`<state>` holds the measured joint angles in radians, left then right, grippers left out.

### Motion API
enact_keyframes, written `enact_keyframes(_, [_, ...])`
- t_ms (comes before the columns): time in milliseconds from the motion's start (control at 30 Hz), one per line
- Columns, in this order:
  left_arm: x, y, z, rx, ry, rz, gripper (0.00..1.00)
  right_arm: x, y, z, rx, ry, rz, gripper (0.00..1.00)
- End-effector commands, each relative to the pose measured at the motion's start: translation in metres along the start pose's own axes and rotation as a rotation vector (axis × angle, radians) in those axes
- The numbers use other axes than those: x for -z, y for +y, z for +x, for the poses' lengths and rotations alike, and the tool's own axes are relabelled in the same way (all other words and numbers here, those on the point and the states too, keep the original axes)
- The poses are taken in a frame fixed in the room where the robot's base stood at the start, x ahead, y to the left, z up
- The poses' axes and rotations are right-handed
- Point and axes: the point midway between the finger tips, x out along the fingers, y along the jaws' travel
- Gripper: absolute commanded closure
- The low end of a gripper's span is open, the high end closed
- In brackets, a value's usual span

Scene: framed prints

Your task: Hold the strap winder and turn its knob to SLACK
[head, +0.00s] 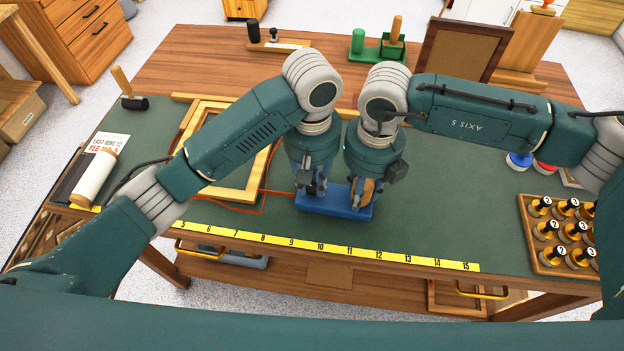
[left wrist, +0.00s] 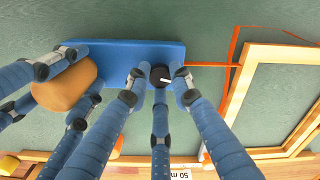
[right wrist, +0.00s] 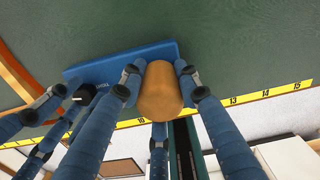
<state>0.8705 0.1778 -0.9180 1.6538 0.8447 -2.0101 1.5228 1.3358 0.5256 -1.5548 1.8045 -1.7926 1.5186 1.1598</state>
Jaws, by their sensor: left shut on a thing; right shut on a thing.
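The strap winder has a blue base (head: 336,208) lying flat on the green mat. It carries a tan cylindrical grip (right wrist: 160,92) at one end and a small black knob (left wrist: 160,74) with a white pointer line at the other. My right gripper (head: 367,192) is shut on the tan grip. My left gripper (head: 312,190) is shut on the black knob, with its fingers on either side. In the left wrist view the white line points to the right. Lettering on the base is partly covered by fingers, and I cannot read it fully.
An orange strap (left wrist: 232,45) runs from the winder to a light wooden frame (head: 256,172) on the left. A yellow ruler strip (head: 320,247) lines the front edge. A tray of black-topped stamps (head: 530,236) stands at right. A white roll (head: 95,180) lies at left.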

Motion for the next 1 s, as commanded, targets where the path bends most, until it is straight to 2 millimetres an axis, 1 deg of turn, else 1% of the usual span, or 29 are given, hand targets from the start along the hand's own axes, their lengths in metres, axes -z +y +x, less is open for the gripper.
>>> enact_keyframes(500, [0.0008,0.0005,-0.0009,-0.003,0.002,-0.022,1.0,0.0012,0.0006,0.0003,-0.001,0.003,-0.002,1.0])
enact_keyframes(533, [0.0008,0.0005,-0.0009,-0.002,0.002,-0.021,0.76,0.0012,0.0006,0.0003,-0.001,0.003,-0.002,1.0])
enact_keyframes(567, [0.0008,0.0005,-0.0009,-0.002,0.002,-0.021,0.7,0.0012,0.0006,0.0003,-0.001,0.003,-0.002,1.0])
enact_keyframes(600, [0.0007,0.0005,-0.0008,-0.002,0.002,-0.021,0.62,0.0012,0.0006,0.0003,-0.001,0.003,-0.002,1.0])
enact_keyframes(633, [0.0007,0.0004,-0.0008,-0.002,0.002,-0.021,0.59,0.0012,0.0006,0.0004,-0.001,0.003,-0.002,1.0])
enact_keyframes(900, [0.0004,0.0001,-0.0006,-0.001,0.001,-0.02,0.59,0.0011,0.0006,0.0003,-0.001,0.003,-0.001,1.0])
enact_keyframes(1000, [0.0014,0.0004,-0.0057,-0.002,0.004,-0.02,0.59,0.001,0.0006,0.0002,-0.001,0.003,-0.001,1.0])
